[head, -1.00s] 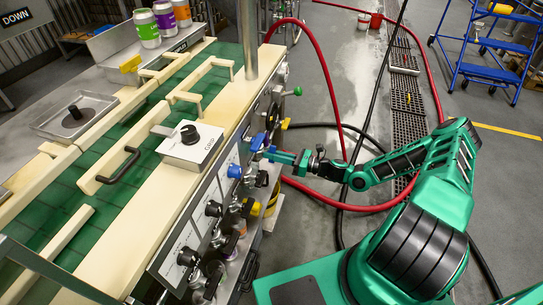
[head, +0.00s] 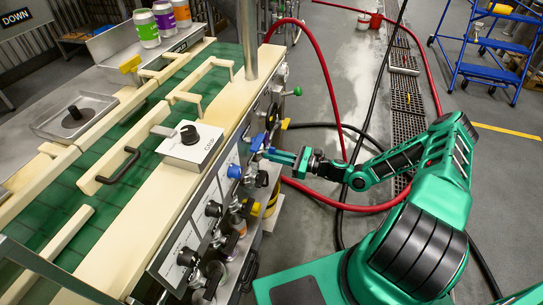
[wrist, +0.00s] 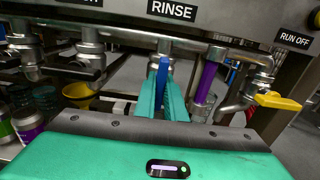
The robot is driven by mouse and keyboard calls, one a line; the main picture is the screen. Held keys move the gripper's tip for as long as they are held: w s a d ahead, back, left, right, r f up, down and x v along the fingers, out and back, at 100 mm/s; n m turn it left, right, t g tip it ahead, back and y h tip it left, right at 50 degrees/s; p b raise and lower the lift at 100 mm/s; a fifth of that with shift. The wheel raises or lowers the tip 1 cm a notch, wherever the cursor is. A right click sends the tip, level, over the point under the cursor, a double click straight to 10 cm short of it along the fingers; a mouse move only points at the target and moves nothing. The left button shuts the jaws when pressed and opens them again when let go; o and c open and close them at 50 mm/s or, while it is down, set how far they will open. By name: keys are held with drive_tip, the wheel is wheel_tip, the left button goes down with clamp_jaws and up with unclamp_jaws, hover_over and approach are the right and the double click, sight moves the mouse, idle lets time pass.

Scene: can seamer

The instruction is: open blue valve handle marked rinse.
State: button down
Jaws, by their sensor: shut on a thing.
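The blue rinse valve handle (wrist: 162,72) is upright in the wrist view, below the RINSE label (wrist: 172,9). It stands between the two teal fingers of my gripper (wrist: 162,95), which are shut on it. In the head view, the blue handle (head: 258,141) is on the side panel of the machine, and my gripper (head: 270,154) reaches it from the right. The fingers hide part of the handle and valve.
A yellow handle (wrist: 278,101) by the RUN OFF label and a purple part (wrist: 207,76) sit right of the gripper. A blue knob (head: 234,171) is nearby on the panel. A red hose (head: 325,75) loops over the floor beside my arm.

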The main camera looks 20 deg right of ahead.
drive_tip(key=c, duration=1.8)
unclamp_jaws()
drive_tip(key=shift+w+d+f, duration=0.1)
drive_tip(key=shift+d, duration=0.1)
drive_tip(key=shift+a, duration=0.1)
drive_tip(key=v, duration=1.1)
